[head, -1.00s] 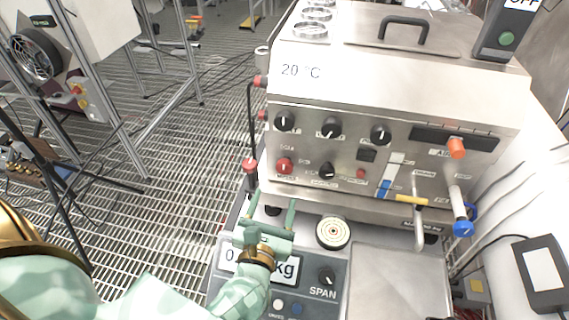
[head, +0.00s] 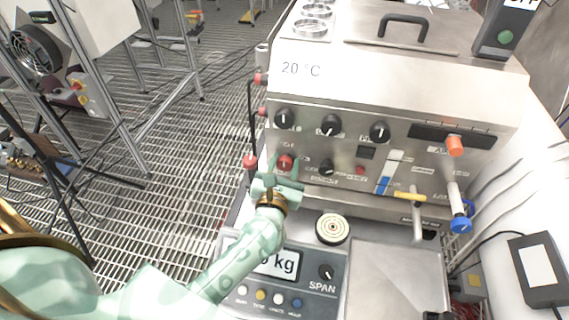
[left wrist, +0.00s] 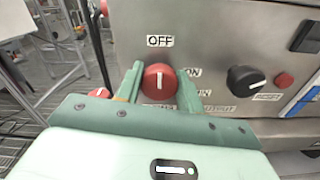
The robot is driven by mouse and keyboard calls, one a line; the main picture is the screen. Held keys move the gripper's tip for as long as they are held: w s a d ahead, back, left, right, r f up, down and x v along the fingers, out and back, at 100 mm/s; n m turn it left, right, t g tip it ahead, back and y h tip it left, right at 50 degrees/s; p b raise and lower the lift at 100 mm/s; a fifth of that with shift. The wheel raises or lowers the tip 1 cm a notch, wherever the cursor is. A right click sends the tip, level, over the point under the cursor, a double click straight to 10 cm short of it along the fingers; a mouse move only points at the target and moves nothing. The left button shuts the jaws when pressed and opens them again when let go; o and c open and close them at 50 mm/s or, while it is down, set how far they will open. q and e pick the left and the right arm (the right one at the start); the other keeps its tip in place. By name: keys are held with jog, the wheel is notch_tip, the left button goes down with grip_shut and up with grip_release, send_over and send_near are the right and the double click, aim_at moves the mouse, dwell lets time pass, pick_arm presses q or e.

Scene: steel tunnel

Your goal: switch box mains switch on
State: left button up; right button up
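The switch box's steel front (head: 340,105) carries the red mains switch (head: 286,161) at its lower left. In the left wrist view the red switch (left wrist: 159,82) has a white mark that stands upright, pointing at the OFF label (left wrist: 160,41) above; the ON label (left wrist: 192,73) is to its right, partly hidden. My left gripper (head: 285,170) is open, with one finger on each side of the red switch. I cannot tell whether the fingers touch it. My right gripper is not in view.
A black knob (left wrist: 246,80) and small red button sit right of the switch. Another red knob (head: 250,161) on a thin black rod stands to the left. A scale (head: 275,265) with a display and a round target disc (head: 333,228) lies below. Open grating floor is left.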

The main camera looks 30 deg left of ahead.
pick_arm(q)
jog(key=shift+c, duration=0.7)
jog(key=m+p, duration=0.2)
jog(key=m, duration=0.1)
jog(key=shift+r+p, duration=0.15)
jog(key=shift+p, duration=0.25)
jog(key=m+p, duration=0.3)
jog(key=m, duration=0.2)
jog(key=shift+d+m+p, duration=0.15)
jog(key=shift+m+p, duration=0.15)
jog(key=shift+p, duration=0.05)
jog(key=m+p, duration=0.2)
jog(key=m, duration=0.2)
jog(key=shift+f+p, duration=0.2)
jog(key=shift+p, duration=0.1)
jog(key=shift+f+m+p, duration=0.2)
jog(key=shift+m+p, duration=0.8)
jog(key=shift+m, duration=1.7)
jog(key=o, duration=1)
